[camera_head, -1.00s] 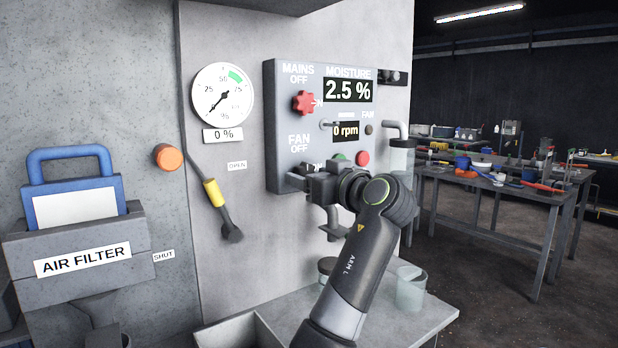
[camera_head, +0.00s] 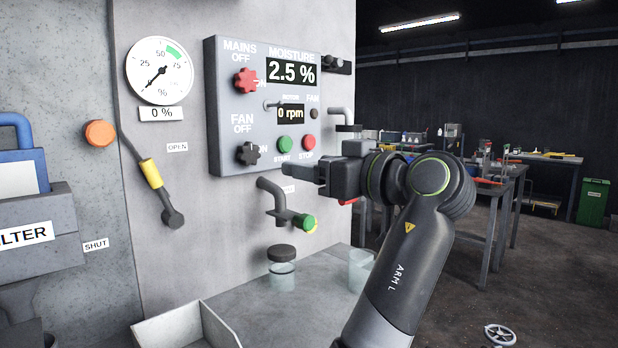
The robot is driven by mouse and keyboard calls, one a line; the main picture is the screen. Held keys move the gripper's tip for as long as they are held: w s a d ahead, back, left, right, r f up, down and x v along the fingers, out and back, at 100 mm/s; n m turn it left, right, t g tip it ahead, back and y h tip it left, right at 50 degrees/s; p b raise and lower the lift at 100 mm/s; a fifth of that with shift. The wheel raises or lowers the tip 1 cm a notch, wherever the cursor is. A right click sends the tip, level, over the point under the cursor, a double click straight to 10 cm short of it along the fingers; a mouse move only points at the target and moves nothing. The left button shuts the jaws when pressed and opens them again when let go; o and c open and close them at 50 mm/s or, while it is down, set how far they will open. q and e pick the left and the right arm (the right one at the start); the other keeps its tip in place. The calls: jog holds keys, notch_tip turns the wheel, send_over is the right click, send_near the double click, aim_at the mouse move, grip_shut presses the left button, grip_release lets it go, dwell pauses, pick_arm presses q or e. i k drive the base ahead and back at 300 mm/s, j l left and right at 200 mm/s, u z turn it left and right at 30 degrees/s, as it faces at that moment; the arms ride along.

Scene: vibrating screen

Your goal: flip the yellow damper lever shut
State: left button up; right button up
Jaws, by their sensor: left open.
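The damper lever (camera_head: 152,176) is a dark bar with a yellow sleeve, on the pale machine panel in the left part of the head view. It runs from near an orange knob (camera_head: 100,133) at upper left down to a dark round end at lower right. An OPEN label (camera_head: 177,147) is beside its upper part, and a SHUT label (camera_head: 96,245) is lower left of it. My left gripper (camera_head: 300,173) is open, in front of the panel below the control box, well to the right of the lever and apart from it. My right gripper is not in view.
A control box (camera_head: 225,150) with knobs, buttons and displays stands out from the panel. The gauge (camera_head: 160,71) reads near 0 %. Below are a spout (camera_head: 272,188), a lidded jar (camera_head: 282,270) and an open tray (camera_head: 190,325). The air filter box (camera_head: 40,255) is at left.

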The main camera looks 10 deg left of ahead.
aim_at(175, 219)
jog(key=k+l, duration=0.2)
jog(key=l, duration=0.2)
jog(key=k+l, duration=0.2)
jog(key=l, duration=0.2)
jog(key=k+l, duration=0.2)
jog(key=l, duration=0.2)
